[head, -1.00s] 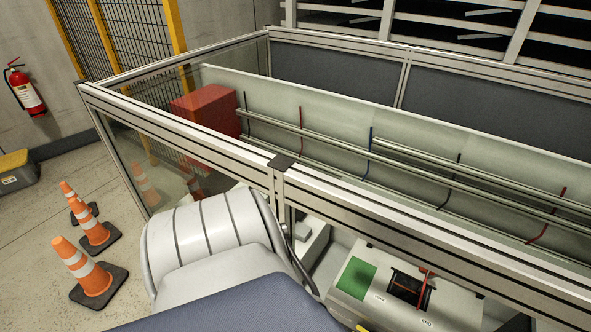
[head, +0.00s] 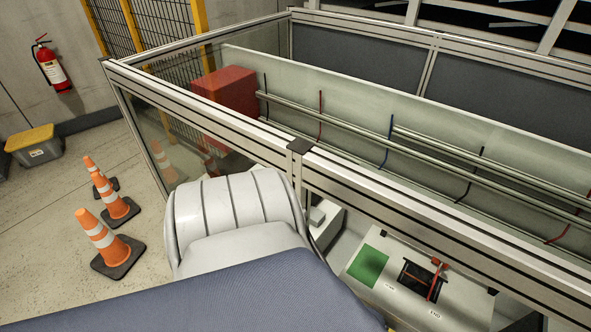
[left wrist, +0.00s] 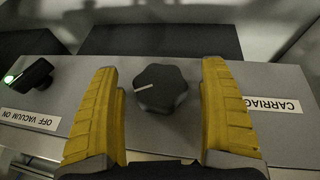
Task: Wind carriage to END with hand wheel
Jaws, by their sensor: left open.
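In the left wrist view a black lobed knob (left wrist: 161,88) with a white pointer line sits on a grey panel (left wrist: 200,130), beside an upside-down CARRIAGE label (left wrist: 273,104). My left gripper (left wrist: 160,68) is open, with its yellow fingers on either side of the knob and visible gaps to it. The head view does not show this gripper. There, a pale plate carries a green patch (head: 367,264), a dark window with a red pointer (head: 436,280), and an END label (head: 435,314); the other label is too small to read. My right gripper is out of view.
A black switch (left wrist: 36,76) with a green light stands left of the knob. A metal-framed clear enclosure (head: 210,120) holds long rails and a red block (head: 225,92). Orange cones (head: 108,245), a grey-yellow bin (head: 34,147) and a fire extinguisher (head: 53,66) are at the left.

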